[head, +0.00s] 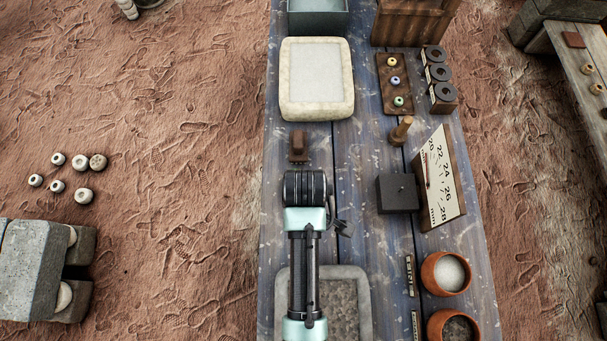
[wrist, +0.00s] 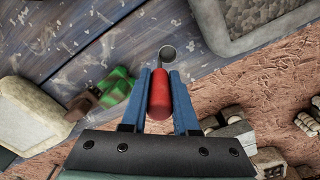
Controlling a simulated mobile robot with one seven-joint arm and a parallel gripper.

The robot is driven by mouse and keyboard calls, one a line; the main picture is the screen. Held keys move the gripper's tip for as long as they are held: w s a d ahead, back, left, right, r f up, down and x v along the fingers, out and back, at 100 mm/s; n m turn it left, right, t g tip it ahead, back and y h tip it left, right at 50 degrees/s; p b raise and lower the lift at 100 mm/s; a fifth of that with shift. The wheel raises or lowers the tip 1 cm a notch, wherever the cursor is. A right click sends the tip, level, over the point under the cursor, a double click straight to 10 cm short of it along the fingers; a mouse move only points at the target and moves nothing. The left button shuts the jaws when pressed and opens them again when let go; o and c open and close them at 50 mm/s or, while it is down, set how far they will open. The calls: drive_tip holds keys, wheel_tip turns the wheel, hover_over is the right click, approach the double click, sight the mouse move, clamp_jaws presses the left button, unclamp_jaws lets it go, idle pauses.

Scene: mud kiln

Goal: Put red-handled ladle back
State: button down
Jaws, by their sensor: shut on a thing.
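The red-handled ladle (wrist: 160,94) is in my gripper (wrist: 160,75). In the wrist view its red handle lies between the two blue fingers, which are shut on it. Its small grey cup (wrist: 167,53) points away past the fingertips, above the blue plank table. A brown wooden block (wrist: 83,104) and a green block-like thing (wrist: 117,88) are on the table, left of the fingers. In the head view the brown block (head: 299,147) is just beyond my arm. My arm hides the ladle's handle and my fingers there.
A cream basin (head: 289,108) lies beyond the brown block. A grey basin (head: 364,296) is under my arm. To the right are a dark box (head: 398,193), a numbered board (head: 454,190) and an orange bowl (head: 466,258). Table planks between basin and box are clear.

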drive_tip(key=shift+f, duration=2)
drive_tip(key=shift+s, duration=0.1)
drive_tip(key=shift+f, duration=0.1)
drive_tip(key=c, duration=0.7)
unclamp_jaws()
